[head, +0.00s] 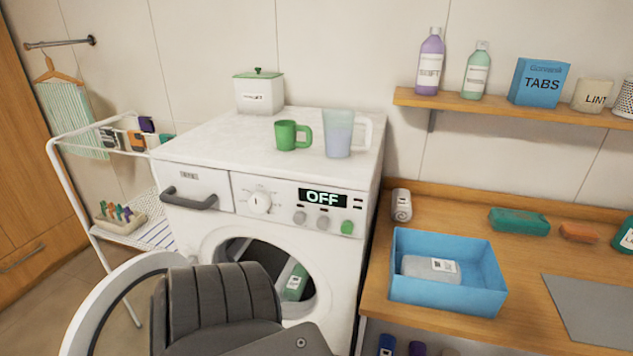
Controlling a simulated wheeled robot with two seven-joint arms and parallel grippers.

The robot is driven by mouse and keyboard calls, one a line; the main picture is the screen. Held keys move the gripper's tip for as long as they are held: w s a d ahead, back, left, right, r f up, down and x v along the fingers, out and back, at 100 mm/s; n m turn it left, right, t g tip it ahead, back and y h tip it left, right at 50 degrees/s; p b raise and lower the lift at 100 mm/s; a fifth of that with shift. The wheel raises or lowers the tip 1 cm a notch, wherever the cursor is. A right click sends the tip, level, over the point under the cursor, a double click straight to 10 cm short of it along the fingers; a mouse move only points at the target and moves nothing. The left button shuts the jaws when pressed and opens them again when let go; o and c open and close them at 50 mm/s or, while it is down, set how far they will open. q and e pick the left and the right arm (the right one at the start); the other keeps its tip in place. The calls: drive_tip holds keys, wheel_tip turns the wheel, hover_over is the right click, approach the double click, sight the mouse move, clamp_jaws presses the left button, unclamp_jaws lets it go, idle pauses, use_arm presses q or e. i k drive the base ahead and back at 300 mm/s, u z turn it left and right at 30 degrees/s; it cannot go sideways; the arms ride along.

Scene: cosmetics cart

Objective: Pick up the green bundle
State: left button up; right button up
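A green bundle with a white label (295,282) lies inside the open drum of the white washing machine (345,255). The drum's edge and a dark grey ribbed part of my own arm hide some of the drum. A second, teal-green bundle-like thing (518,221) lies on the wooden counter at the right. I cannot tell from its look whether it is the same kind of thing. Neither of my grippers shows clearly; only the dark arm part is at the bottom, in front of the washer.
The washer's round door (88,318) stands open at the lower left. A blue box (455,297) on the wooden counter (390,268) holds a grey bundle (431,269). A green mug (287,135) and a clear jug (338,135) stand on the washer. A drying rack (78,195) is left.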

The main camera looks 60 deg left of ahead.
sight(293, 290)
drive_tip(key=i, duration=0.95)
drive_tip(key=u, duration=1.55)
